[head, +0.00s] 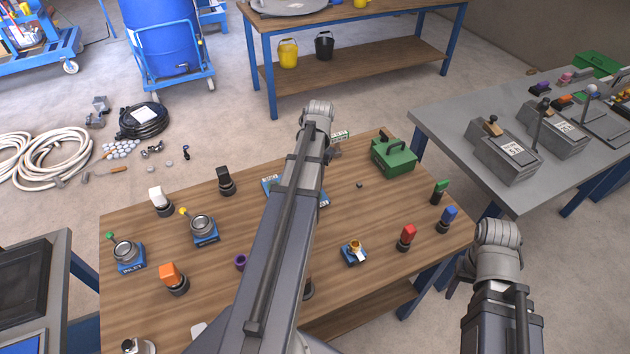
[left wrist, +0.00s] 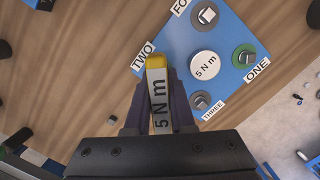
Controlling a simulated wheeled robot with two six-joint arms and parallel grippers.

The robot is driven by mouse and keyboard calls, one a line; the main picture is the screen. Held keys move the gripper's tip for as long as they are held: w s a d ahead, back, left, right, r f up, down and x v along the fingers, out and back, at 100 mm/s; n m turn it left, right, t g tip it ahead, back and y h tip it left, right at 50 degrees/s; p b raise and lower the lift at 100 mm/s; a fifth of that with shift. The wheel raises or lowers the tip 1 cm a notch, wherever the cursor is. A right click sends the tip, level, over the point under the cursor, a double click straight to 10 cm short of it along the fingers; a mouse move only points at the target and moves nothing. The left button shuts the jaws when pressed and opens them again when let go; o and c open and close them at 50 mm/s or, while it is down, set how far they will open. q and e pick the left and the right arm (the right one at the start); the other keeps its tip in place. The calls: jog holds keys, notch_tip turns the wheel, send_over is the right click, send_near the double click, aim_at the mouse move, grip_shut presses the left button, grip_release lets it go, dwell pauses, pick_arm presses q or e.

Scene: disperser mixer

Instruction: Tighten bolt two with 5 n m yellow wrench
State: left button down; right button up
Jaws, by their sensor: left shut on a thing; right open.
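In the left wrist view, my left gripper (left wrist: 160,92) is shut on the yellow-tipped wrench (left wrist: 159,98) marked 5 N m. The wrench's yellow end (left wrist: 157,62) lies over the plate's edge beside the TWO label (left wrist: 143,57); bolt two is not visible, apparently under it. Whether they touch I cannot tell. The blue plate (left wrist: 177,42) carries a white 5 N m disc (left wrist: 205,65) and bolts at FOUR (left wrist: 207,15), ONE (left wrist: 244,57) and THREE (left wrist: 201,101). In the head view, my left arm partly hides the plate (head: 270,187). My right gripper (head: 459,284) is open, beside the table's right edge, mostly hidden.
The wooden table (head: 345,280) also holds a green toolbox (head: 394,157), a blue-based INLET part (head: 127,258), another blue-based part (head: 203,230), and orange (head: 172,277), red (head: 407,236) and blue (head: 448,217) handles. A grey table (head: 440,125) stands at the right.

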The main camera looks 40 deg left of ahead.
pick_arm(q)
jog(key=shift+r+p, duration=2.4)
jog(key=shift+r, duration=0.2)
pick_arm(e)
notch_tip(320, 180, up, 5)
jog(key=shift+r, duration=0.1)
jog(key=shift+c, duration=0.6)
